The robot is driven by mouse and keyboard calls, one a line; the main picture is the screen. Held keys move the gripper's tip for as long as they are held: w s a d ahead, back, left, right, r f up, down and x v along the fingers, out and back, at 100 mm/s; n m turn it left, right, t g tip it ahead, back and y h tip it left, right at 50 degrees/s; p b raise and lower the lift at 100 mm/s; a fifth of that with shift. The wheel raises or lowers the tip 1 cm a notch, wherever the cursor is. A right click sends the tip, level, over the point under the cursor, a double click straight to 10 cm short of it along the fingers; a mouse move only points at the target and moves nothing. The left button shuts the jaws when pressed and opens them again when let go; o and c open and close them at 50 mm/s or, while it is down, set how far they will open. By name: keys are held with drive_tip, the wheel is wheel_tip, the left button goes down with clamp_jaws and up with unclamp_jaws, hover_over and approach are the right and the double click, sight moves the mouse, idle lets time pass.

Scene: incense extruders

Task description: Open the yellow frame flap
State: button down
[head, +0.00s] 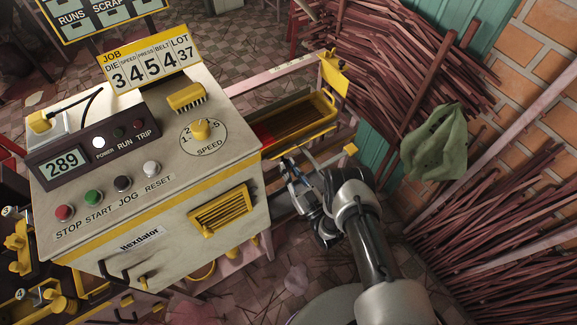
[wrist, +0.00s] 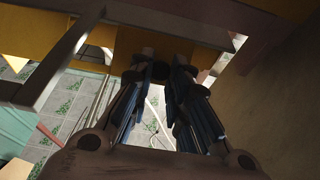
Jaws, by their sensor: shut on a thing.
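The yellow frame flap (head: 306,128) is on the right side of the cream machine, a long yellow rim around a dark and reddish inside. My gripper (head: 287,164) is at its lower near edge, beside the machine's side wall. In the wrist view my gripper (wrist: 160,72) has its dark fingers pointing up to a yellow edge (wrist: 170,48), shut on it. The exact grip point is dark and partly hidden by the fingers. How far the flap is open I cannot tell.
The cream machine (head: 110,225) with its buttons and speed dial stands close left of my gripper. A yellow bracket (head: 334,72) stands beyond the flap. A green cloth (head: 434,143) and bundles of dark red sticks (head: 510,225) are at the right. A grey bar (wrist: 62,60) crosses the wrist view.

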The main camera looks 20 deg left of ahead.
drive_tip(key=shift+f+y, duration=0.15)
drive_tip(key=shift+y, duration=0.15)
drive_tip(key=c, duration=1.5)
unclamp_jaws()
drive_tip(key=shift+o, duration=0.2)
drive_tip(key=shift+t, duration=0.3)
